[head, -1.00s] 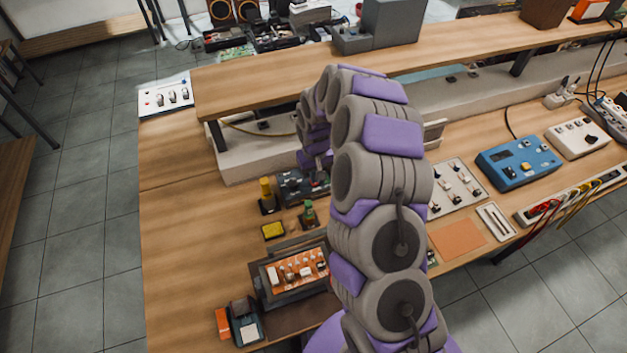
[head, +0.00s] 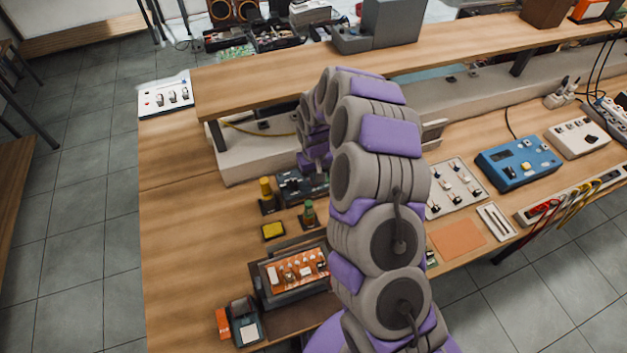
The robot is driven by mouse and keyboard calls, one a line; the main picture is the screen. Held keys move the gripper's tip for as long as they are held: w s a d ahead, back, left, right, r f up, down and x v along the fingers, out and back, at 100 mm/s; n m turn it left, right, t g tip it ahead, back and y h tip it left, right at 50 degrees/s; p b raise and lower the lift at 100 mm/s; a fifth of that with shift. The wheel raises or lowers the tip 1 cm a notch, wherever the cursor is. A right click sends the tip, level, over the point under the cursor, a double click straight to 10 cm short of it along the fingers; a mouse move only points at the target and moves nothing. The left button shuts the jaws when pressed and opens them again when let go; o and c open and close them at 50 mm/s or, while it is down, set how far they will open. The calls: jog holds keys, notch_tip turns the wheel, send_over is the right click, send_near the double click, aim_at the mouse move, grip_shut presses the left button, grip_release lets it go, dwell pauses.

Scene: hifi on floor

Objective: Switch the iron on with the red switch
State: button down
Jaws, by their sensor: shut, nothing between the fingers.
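A dark box-shaped unit (head: 291,187), which may be the iron's station, sits on the bench below the raised shelf. Its right part is covered by the end of my arm. I cannot make out a red switch on it in this view. My gripper (head: 317,174) is at the far end of my arm, pointing down over the right part of this unit. Its fingers are small and dark against the unit; they look shut with nothing held. I cannot tell whether they touch it. The iron itself cannot be picked out.
A yellow-topped item (head: 273,230), a small green bottle (head: 308,213) and an orange circuit board (head: 297,268) in a dark frame stand nearer. The raised shelf (head: 270,83) runs behind. A blue instrument (head: 517,162) is at right. The left bench is clear.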

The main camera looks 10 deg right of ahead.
jog(key=shift+f, duration=0.35)
jog(key=shift+r, duration=0.1)
jog(key=shift+r+p, duration=0.9)
jog(key=shift+r, duration=2.5)
